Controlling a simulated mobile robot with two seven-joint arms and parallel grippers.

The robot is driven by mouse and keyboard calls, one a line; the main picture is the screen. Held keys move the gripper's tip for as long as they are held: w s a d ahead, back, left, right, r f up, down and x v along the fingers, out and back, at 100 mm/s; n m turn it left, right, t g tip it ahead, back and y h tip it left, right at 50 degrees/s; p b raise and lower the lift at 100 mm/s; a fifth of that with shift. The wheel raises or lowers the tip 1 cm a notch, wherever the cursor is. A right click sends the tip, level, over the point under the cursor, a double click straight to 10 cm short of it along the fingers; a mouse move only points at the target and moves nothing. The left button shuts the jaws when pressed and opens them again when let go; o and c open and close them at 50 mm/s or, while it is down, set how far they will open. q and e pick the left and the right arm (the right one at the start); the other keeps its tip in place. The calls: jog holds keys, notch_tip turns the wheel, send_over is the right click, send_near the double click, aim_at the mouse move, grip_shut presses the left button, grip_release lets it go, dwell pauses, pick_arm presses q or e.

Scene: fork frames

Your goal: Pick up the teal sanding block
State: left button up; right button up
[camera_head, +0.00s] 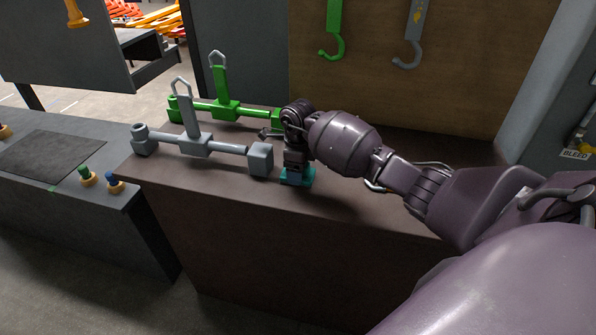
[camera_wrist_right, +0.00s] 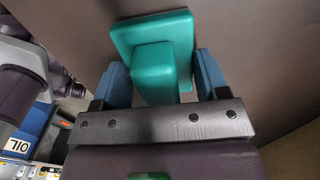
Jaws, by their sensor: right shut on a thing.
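The teal sanding block (camera_head: 307,174) is near the front edge of the brown bench top in the head view. In the right wrist view the sanding block (camera_wrist_right: 153,38) shows a flat base and a raised grip. My right gripper (camera_head: 297,172) is over it, and its blue fingers (camera_wrist_right: 160,80) are on both sides of the raised grip, shut on it. Part of the block is hidden behind the gripper in the head view. I cannot tell whether the base touches the bench. My left gripper is not in view.
A grey bar fixture (camera_head: 195,147) and a green one (camera_head: 226,109) stand on the brown bench (camera_head: 215,185) left of my gripper. Green and grey hooks hang on the back panel (camera_head: 375,60). A lower dark table (camera_head: 60,190) is at left. The bench's front right is clear.

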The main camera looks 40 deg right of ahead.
notch_tip(320, 180, up, 20)
jog(key=p, duration=0.1)
dwell(0.4)
